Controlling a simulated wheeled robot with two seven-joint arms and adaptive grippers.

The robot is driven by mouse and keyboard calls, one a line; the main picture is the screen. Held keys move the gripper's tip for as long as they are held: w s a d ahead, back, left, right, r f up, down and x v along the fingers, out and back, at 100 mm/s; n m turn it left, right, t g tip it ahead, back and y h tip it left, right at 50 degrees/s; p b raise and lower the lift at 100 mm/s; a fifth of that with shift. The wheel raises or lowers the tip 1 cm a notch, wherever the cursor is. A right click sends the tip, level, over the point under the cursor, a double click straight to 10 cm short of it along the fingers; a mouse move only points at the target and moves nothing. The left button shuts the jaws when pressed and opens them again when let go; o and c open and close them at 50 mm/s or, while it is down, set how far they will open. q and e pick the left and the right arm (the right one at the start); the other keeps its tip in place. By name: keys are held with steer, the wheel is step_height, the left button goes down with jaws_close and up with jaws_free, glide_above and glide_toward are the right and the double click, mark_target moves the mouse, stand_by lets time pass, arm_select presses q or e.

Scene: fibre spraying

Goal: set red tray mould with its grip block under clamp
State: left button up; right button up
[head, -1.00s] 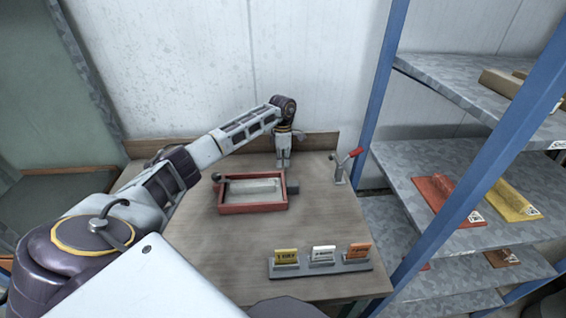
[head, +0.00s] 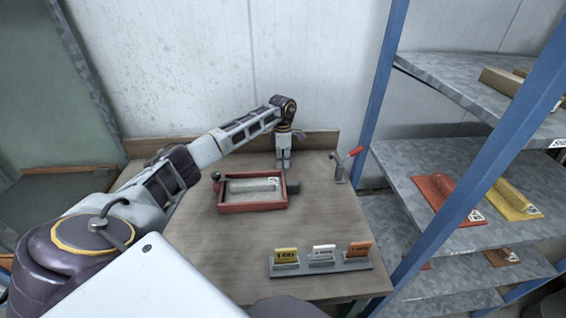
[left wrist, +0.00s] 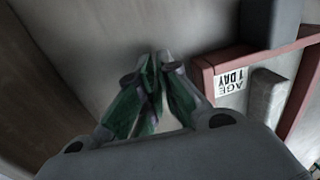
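The red tray mould (head: 223,207) lies on the wooden table with a pale slab inside; it also shows at the right of the left wrist view (left wrist: 205,80). A label reading "AGE 1 DAY" (left wrist: 231,83) is by its rim there. A dark grip block (head: 293,186) sits at its right end. The clamp (head: 341,171), with a raised red handle, stands at the table's right edge, apart from the mould. My left gripper (head: 284,166) points down just behind the mould; in the left wrist view its fingertips (left wrist: 158,65) meet with nothing visible between. My right gripper is out of view.
A rack (head: 330,267) with yellow, white and orange tags stands at the table's front. Shelves with blue posts (head: 480,155) rise at the right, holding a red float (head: 440,195) and a yellow float (head: 516,202). The table between mould and rack is clear.

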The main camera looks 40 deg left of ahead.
arm_select(q)
steer(key=shift+o, duration=1.3)
steer(key=shift+f, duration=0.1)
step_height(320, 180, up, 12)
steer(key=w, duration=0.1)
steer(key=shift+a, duration=0.4)
step_height(320, 180, up, 12)
steer(key=w, duration=0.1)
steer(key=shift+a, duration=0.45)
stand_by(0.3)
stand_by(0.8)
